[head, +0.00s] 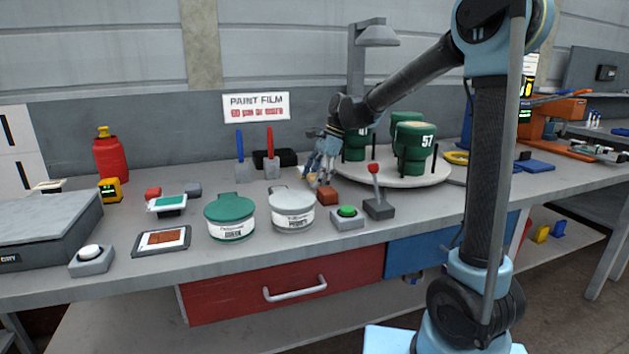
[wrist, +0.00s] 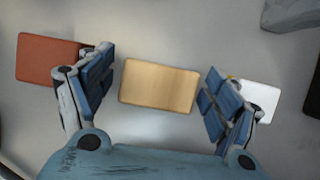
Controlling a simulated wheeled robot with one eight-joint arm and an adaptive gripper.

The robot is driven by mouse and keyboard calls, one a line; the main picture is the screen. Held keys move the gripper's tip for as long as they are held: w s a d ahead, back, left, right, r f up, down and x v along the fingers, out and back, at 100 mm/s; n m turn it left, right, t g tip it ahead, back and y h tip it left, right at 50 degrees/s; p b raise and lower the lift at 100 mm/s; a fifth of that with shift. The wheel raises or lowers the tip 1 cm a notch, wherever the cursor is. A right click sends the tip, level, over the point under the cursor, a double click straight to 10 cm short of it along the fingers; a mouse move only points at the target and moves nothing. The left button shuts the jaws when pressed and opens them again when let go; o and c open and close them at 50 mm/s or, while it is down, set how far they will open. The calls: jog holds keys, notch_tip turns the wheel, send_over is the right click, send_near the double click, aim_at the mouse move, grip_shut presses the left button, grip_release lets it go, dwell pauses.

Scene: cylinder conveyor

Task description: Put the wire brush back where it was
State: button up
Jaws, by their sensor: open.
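My gripper (head: 317,172) hangs low over the bench, pointing down, in front of the turntable. In the wrist view my gripper (wrist: 156,88) is open, one blue-padded finger on each side of a tan, wood-coloured block (wrist: 158,85). Gaps show between the block and both fingers. The tan block also shows partly under my gripper in the head view (head: 319,184). No bristles or wire are visible on it, so I cannot tell whether it is the wire brush.
A red-brown block (wrist: 38,59) lies left of the fingers and a white block (wrist: 262,97) right. The turntable (head: 440,176) carries several green drums. Green (head: 230,216) and white (head: 291,210) tins, a green-button box (head: 347,217) and a red-knobbed lever (head: 377,205) stand in front.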

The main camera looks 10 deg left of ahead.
jog(key=shift+r, duration=0.15)
jog(key=v, duration=1.2)
